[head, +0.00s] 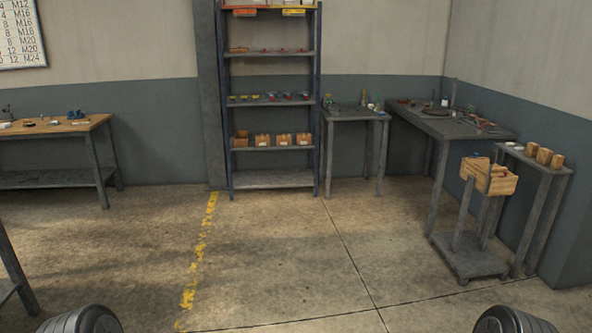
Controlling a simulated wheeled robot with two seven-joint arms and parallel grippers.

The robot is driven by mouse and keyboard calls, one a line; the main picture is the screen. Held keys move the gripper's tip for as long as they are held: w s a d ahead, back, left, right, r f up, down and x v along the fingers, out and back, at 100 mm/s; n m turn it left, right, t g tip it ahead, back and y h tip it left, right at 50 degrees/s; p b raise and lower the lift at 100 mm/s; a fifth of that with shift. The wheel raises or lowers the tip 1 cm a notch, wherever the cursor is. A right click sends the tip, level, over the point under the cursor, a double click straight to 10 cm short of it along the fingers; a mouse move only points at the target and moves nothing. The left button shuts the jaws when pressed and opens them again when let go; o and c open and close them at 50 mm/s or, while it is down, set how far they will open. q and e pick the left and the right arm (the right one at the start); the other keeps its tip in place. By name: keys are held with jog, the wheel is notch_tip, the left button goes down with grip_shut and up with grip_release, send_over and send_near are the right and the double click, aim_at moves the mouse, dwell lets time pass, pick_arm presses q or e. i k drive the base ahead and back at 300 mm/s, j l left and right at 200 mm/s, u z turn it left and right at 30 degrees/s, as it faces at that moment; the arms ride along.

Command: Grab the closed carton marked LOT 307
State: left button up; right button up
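Several small brown cartons stand in a row on a lower shelf of the rack at the back. One carton (240,139) at the left of the row looks open. Three others look closed, a carton (262,141) near the middle, a carton (283,141) to its right and a carton (304,139) at the right end. They seem to carry pale labels, too small to read, so I cannot tell which is LOT 307. Neither gripper shows; only grey rounded parts of my arms appear at the bottom left and bottom right, far from the rack.
The rack (274,179) stands against the back wall. A small table (345,115) and a workbench (440,126) stand to its right. Another workbench (50,127) is at left. The middle floor is clear.

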aim_at(301, 138)
jog(key=i, duration=5.3)
jog(key=i+l+u, duration=0.2)
jog(key=i, duration=0.75)
jog(key=j, duration=0.05)
